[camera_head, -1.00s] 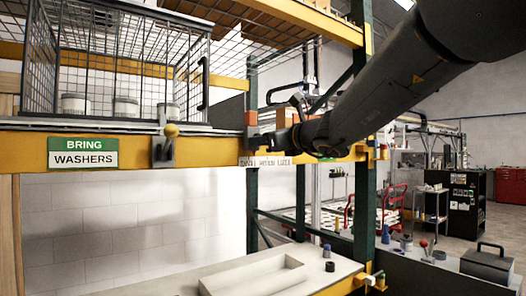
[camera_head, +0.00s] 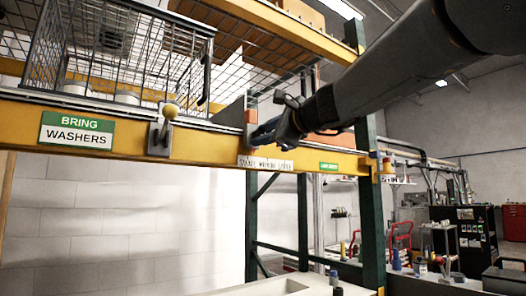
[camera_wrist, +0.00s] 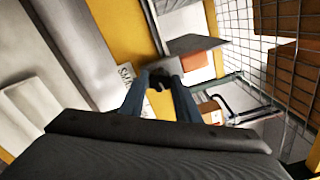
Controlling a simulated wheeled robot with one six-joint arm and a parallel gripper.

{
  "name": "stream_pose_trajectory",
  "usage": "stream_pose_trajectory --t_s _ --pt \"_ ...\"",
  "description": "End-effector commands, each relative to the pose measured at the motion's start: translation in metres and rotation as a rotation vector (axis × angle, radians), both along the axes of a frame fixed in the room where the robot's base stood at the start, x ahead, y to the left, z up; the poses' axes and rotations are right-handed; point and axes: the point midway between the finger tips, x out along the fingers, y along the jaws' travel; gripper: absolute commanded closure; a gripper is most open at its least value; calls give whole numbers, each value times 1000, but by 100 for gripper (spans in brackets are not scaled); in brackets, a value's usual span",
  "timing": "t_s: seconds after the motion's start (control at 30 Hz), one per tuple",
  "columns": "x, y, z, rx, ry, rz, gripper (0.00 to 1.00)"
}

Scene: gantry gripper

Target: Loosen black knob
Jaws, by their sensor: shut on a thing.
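The black knob (camera_wrist: 160,82) shows as a small dark shape between my fingertips in the wrist view, against the yellow beam. My gripper (camera_wrist: 161,84) has its two blue-grey fingers converging on it, shut on the knob. In the head view my gripper (camera_head: 257,137) reaches in from the right and its fingertips meet the front of the yellow beam (camera_head: 215,149), by a small grey bracket. The knob is hidden by the fingers there.
A lever with a yellow ball (camera_head: 169,111) stands on the beam to the left, beside a "BRING WASHERS" sign (camera_head: 76,130). A wire cage (camera_head: 130,50) with pale containers stands above. A white label (camera_head: 265,163) sits just below my gripper. A dark green post (camera_head: 372,225) rises at right.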

Motion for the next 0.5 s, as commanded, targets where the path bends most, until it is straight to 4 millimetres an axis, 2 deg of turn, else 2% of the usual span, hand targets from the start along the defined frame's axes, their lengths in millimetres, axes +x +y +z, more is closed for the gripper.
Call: stream_pose_trajectory --t_s 0.03,0.5 --pt "1 0 -5 -36 -26 0 93" --pt "1 0 -5 -405 -275 0 93"
